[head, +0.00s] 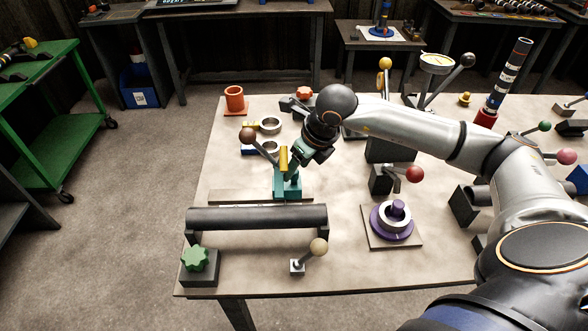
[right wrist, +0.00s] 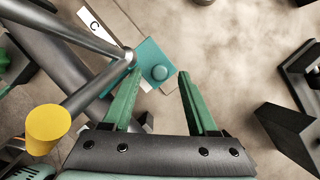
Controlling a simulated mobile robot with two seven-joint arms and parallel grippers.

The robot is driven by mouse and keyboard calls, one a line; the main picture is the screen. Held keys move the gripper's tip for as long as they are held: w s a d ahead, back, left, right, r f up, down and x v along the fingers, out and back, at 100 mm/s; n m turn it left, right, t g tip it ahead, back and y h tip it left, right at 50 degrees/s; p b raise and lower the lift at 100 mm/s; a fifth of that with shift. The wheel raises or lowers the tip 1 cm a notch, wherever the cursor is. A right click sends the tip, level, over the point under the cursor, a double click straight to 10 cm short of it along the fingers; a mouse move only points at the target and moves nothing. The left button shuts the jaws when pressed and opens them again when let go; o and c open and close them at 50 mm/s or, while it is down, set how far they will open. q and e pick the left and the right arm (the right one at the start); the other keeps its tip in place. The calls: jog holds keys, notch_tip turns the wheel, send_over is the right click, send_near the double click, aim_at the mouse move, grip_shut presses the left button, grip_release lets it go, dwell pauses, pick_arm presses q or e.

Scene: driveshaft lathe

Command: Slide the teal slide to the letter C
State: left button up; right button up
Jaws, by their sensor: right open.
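The teal slide (head: 285,187) sits at the rail (head: 235,195) behind the dark bar, left of the table's middle. In the right wrist view, the slide (right wrist: 150,62) is a teal block with a round knob on top. A white label with the letter C (right wrist: 94,24) lies beside it, toward the upper left. My right gripper (head: 296,168) reaches down over the slide from the right. In the right wrist view, its green fingers (right wrist: 159,76) are apart, with the knob just beyond their tips and nothing gripped. My left gripper is out of view.
A metal lever with a yellow end (right wrist: 48,122) crosses close to the left finger. The dark bar (head: 256,217) stands in front of the rail. A red-knobbed lever (head: 414,174) and a purple ringed base (head: 391,222) stand to the right.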

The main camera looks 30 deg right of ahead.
jog(key=shift+x, duration=1.55)
grip_shut()
jog(key=shift+r, duration=0.1)
